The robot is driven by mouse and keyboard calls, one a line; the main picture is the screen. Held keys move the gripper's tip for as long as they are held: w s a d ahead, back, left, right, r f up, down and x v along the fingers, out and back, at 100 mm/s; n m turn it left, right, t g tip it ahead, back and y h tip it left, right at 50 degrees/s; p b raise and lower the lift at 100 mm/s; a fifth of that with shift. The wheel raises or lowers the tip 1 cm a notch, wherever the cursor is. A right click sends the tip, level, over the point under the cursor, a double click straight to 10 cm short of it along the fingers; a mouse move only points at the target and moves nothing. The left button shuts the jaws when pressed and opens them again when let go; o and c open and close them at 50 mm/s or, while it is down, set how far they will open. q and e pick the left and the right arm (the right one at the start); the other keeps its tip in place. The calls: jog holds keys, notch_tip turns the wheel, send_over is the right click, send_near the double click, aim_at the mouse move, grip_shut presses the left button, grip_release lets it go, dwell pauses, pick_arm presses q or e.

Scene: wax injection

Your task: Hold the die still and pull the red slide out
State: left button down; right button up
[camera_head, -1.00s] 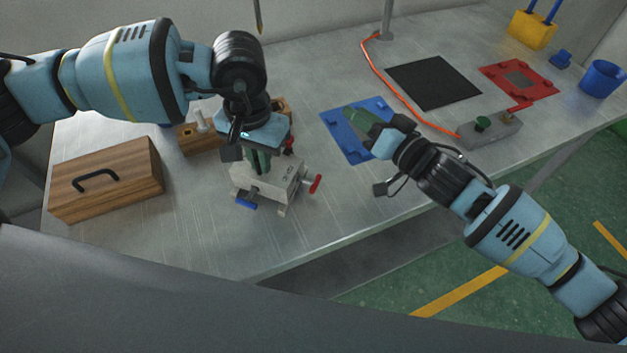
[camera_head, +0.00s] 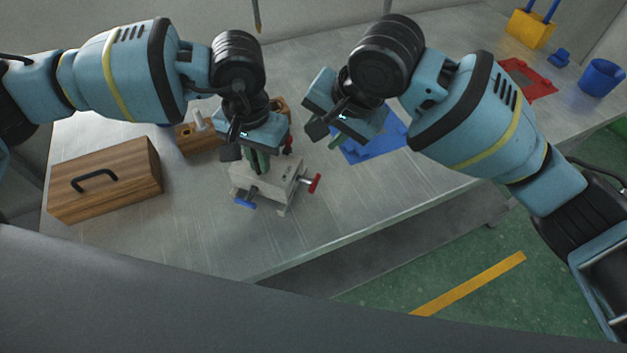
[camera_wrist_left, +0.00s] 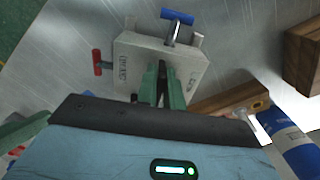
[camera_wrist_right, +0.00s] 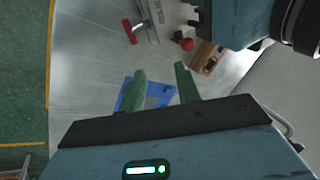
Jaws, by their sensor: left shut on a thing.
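The grey metal die (camera_head: 268,187) stands on the bench. The red slide (camera_head: 314,183) sticks out of its right side with a T-shaped handle; it also shows in the left wrist view (camera_wrist_left: 97,63) and right wrist view (camera_wrist_right: 130,31). A blue-handled slide (camera_head: 245,203) is at the die's front. My left gripper (camera_wrist_left: 161,82) comes down from above and is shut on the die; the exact contact is partly hidden. My right gripper (camera_wrist_right: 162,80) is open and empty, above the bench to the right of the die. Its fingers are hidden in the head view.
A blue mat (camera_head: 370,148) lies under my right gripper. A wooden box (camera_head: 107,180) with a black handle stands at left, a wooden block (camera_head: 200,140) behind the die. A red mat (camera_head: 530,82) and blue bin (camera_head: 602,77) are far right. Bench before the die is clear.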

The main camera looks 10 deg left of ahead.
notch_tip(320, 180, up, 2)
jog(key=g+h, duration=0.2)
send_over(311, 190)
jog(key=d, duration=0.3)
jog(key=shift+s+a+n, duration=0.1)
jog(key=shift+s+n, duration=0.15)
jog(key=shift+n, duration=0.05)
jog(key=x, duration=1.2)
grip_shut()
